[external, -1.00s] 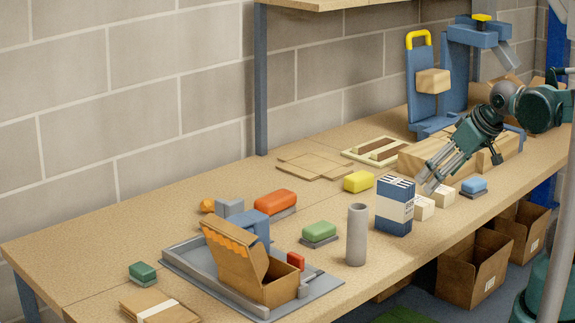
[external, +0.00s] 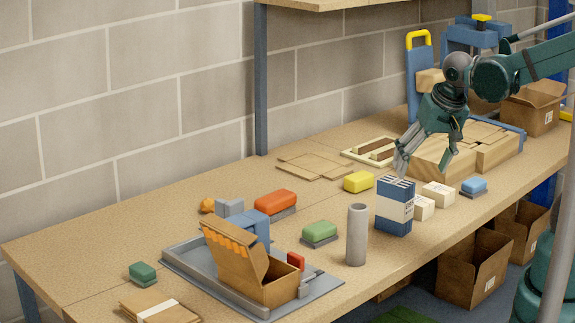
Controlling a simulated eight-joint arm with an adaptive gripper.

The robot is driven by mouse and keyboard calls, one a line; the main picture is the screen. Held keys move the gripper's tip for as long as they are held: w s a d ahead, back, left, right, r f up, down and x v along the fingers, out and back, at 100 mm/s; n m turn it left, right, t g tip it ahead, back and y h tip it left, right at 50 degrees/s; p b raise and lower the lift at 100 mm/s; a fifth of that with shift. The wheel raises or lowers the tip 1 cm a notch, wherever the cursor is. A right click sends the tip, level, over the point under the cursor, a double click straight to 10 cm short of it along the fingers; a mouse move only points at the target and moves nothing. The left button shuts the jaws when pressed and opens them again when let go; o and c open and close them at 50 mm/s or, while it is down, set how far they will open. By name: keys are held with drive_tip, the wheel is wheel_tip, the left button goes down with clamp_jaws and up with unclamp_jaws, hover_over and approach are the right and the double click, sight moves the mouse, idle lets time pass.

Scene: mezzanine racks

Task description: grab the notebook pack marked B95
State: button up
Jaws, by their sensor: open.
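A blue pack with a white band (external: 394,207) stands upright on the bench, right of the grey cylinder. Small dark print shows on its band, too small to read. A flat brown bundle with a white band (external: 158,309) lies at the front left and is cut off by the picture's lower edge. I cannot read B95 on either, so I cannot tell which is the notebook pack. My gripper (external: 424,167) is open and empty, its fingers pointing down. It appears above and slightly behind the blue pack, apart from it.
Small white boxes (external: 438,194) stand right of the blue pack, and a grey cylinder (external: 357,236) stands left. Wooden blocks (external: 445,161) lie behind the gripper. An open brown carton (external: 250,265) sits on a grey tray. The bench's left back is clear.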

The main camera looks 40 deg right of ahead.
sight(393, 183)
drive_tip(key=p, duration=0.1)
drive_tip(key=w+m, duration=0.1)
drive_tip(key=w+a+m+g+p, duration=0.1)
drive_tip(key=shift+r+h+p, duration=0.25)
drive_tip(key=shift+h+p, duration=0.05)
drive_tip(key=w+m+p, duration=0.1)
drive_tip(key=w+a+m+g+h+p, duration=0.1)
drive_tip(key=m+p, duration=0.1)
drive_tip(key=shift+w+a+f+m, duration=0.1)
drive_tip(key=shift+a+m, duration=0.15)
drive_tip(key=shift+m, duration=0.05)
drive_tip(key=m+p, duration=0.1)
drive_tip(key=p, duration=0.1)
drive_tip(key=w+a+m+g+h+p, duration=0.1)
drive_tip(key=m, duration=0.1)
drive_tip(key=shift+w+a+f+p, duration=0.25)
drive_tip(key=shift+a+f+p, duration=0.05)
drive_tip(key=shift+f+p, duration=0.1)
drive_tip(key=shift+w+a+f+m+g+h+p, duration=0.2)
drive_tip(key=shift+a+f+m+p, duration=0.1)
drive_tip(key=shift+m+p, duration=0.25)
drive_tip(key=shift+w+a+f+m+g+h+p, duration=0.15)
drive_tip(key=shift+a+m+g+h+p, duration=0.15)
drive_tip(key=shift+m, duration=0.45)
drive_tip(key=shift+d+f, duration=0.1)
drive_tip(key=shift+f, duration=0.05)
drive_tip(key=shift+x, duration=1.2)
drive_tip(key=shift+x, duration=2.6)
